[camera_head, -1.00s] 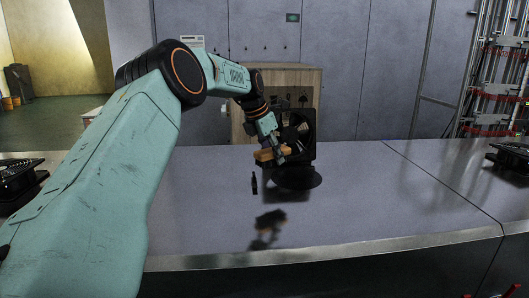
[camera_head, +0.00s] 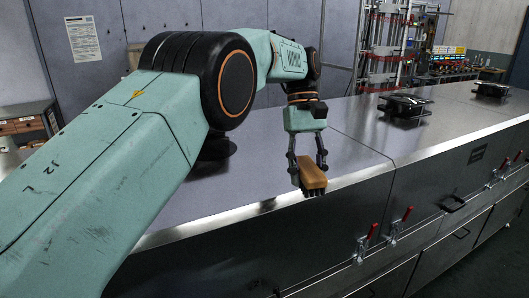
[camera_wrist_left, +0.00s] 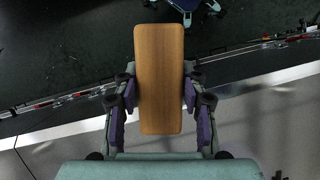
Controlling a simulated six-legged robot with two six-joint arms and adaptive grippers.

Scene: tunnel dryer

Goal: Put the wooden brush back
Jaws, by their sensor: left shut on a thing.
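The wooden brush (camera_head: 314,174) is a brown block with dark bristles underneath. My left gripper (camera_head: 308,170) is shut on it, one finger on each side, and points down near the front edge of the grey metal counter (camera_head: 260,150). In the left wrist view the brush's flat wooden back (camera_wrist_left: 159,70) fills the gap between the two fingers of my left gripper (camera_wrist_left: 160,92). Dark floor and the counter's edge show below it there. My right gripper is not in view.
Two black fan-like units (camera_head: 405,106) (camera_head: 490,90) stand along the counter to the right. Red-handled clamps (camera_head: 370,238) line the counter's front. A drawer unit (camera_head: 22,125) stands at the left. A black round base (camera_head: 215,148) shows partly behind my left arm.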

